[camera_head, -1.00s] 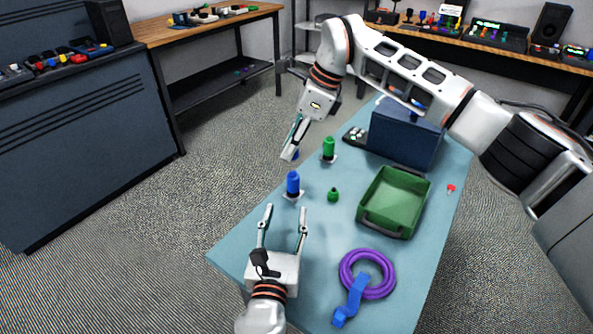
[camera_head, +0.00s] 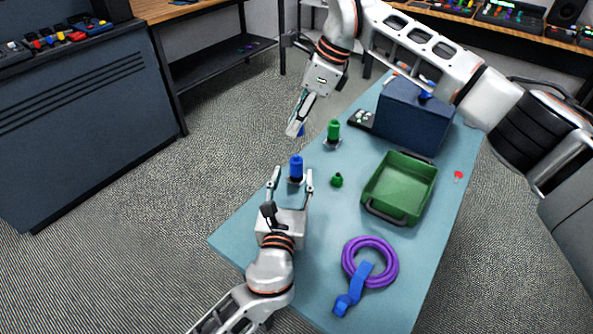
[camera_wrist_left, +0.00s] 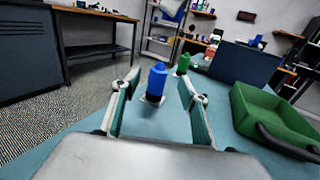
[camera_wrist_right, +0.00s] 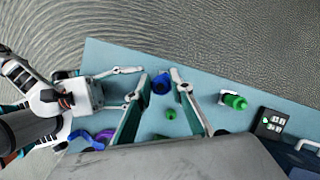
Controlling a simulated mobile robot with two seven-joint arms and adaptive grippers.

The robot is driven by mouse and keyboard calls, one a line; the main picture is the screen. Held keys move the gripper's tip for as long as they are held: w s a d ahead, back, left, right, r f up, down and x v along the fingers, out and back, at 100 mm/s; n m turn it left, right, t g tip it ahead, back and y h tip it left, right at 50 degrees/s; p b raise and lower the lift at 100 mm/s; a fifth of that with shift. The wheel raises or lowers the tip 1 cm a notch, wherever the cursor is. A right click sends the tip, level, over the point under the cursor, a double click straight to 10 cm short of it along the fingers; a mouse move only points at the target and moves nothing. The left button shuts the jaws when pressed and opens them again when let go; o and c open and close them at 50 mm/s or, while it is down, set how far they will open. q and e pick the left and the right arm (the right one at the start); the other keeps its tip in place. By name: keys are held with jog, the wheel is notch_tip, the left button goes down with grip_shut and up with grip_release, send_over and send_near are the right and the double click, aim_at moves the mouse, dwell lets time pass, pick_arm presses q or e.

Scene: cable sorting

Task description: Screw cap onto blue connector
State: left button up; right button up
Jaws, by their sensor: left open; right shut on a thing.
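The blue connector (camera_head: 296,168) stands upright on a small base on the table. My left gripper (camera_head: 293,176) is open, with its fingertips on either side of the connector; the left wrist view shows the connector (camera_wrist_left: 157,82) between the fingers. My right gripper (camera_head: 294,131) is above and behind the connector, shut on a blue cap (camera_head: 301,131). The cap is mostly hidden by the fingers in the head view.
A green connector (camera_head: 333,131) stands behind, with a small green cap (camera_head: 337,180) to the right. A green tray (camera_head: 370,205), a dark blue box (camera_head: 410,112), a purple cable coil (camera_head: 390,268) with a blue strap (camera_head: 350,292) and a small red piece (camera_head: 459,175) are on the table (camera_head: 330,225).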

pick_arm(q)
jog(key=w, duration=0.5)
jog(key=w+d, duration=0.1)
jog(key=w, duration=0.1)
jog(key=shift+w, duration=0.15)
grip_shut()
pick_arm(e)
send_over(296, 155)
jog(key=shift+f, duration=2.5)
